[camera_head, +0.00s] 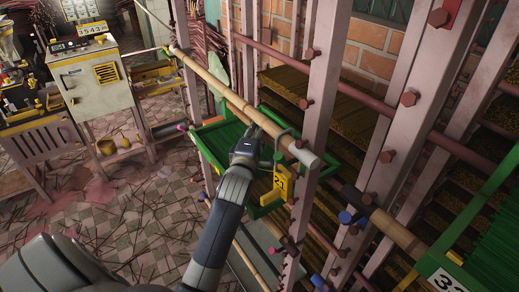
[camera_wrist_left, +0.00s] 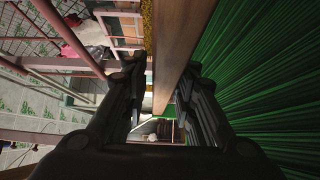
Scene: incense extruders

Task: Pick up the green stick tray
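My left gripper (camera_head: 256,138) reaches over the tray, close to the pole. In the left wrist view its fingers (camera_wrist_left: 162,105) are apart, with a brown bar (camera_wrist_left: 176,45) running between them; I cannot tell whether they touch it. Green sticks (camera_wrist_left: 265,85) fill the right of that view. A second green tray (camera_head: 436,266), tagged 33, holds green sticks (camera_head: 497,225) at the lower right. My right gripper is not in view.
Pale rack posts (camera_head: 322,85) with bolts and a long pale pole (camera_head: 225,90) surround the tray. Rack shelves (camera_head: 300,85) hold dark brown material. A cream machine (camera_head: 92,85) stands at upper left.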

